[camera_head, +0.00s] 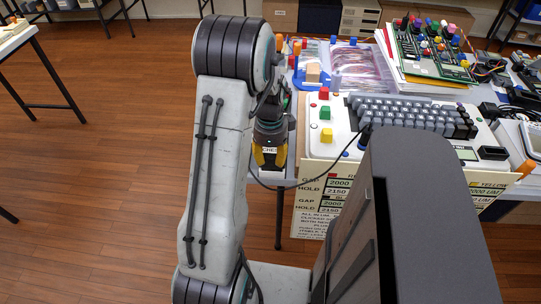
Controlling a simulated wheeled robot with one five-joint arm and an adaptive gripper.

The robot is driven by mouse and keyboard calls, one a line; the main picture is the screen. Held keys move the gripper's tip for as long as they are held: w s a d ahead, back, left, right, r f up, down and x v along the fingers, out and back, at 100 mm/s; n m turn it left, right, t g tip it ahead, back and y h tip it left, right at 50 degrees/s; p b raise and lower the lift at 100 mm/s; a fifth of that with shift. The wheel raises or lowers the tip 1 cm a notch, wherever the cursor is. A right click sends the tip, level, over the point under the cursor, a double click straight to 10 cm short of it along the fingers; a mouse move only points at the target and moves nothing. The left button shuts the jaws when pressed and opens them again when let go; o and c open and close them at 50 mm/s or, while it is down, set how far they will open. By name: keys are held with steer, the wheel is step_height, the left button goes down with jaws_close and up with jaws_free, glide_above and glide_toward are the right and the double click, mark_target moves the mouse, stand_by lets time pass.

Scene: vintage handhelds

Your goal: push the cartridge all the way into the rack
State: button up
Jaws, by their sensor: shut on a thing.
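My gripper (269,160) hangs at the left edge of the table, with its yellow fingertips pointing down. It is shut on a small dark thing with a white label (269,150), which I take to be the cartridge. The fingers and my own arm hide most of it. The rack cannot be made out for sure in this view. My large arm link stands just left of the gripper.
A white board (345,140) with red, green and yellow blocks and a grey keyboard (412,116) lies right of my gripper. A green circuit board (432,52) on papers is behind. A dark cable crosses the near edge. Wooden floor (110,150) is clear at left.

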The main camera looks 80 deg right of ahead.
steer(key=shift+f+b, duration=0.45)
steer(key=shift+f, duration=0.15)
steer(key=o, duration=1.3)
steer(key=shift+c, duration=0.2)
step_height(320, 180, up, 12)
steer(key=shift+r, duration=0.1)
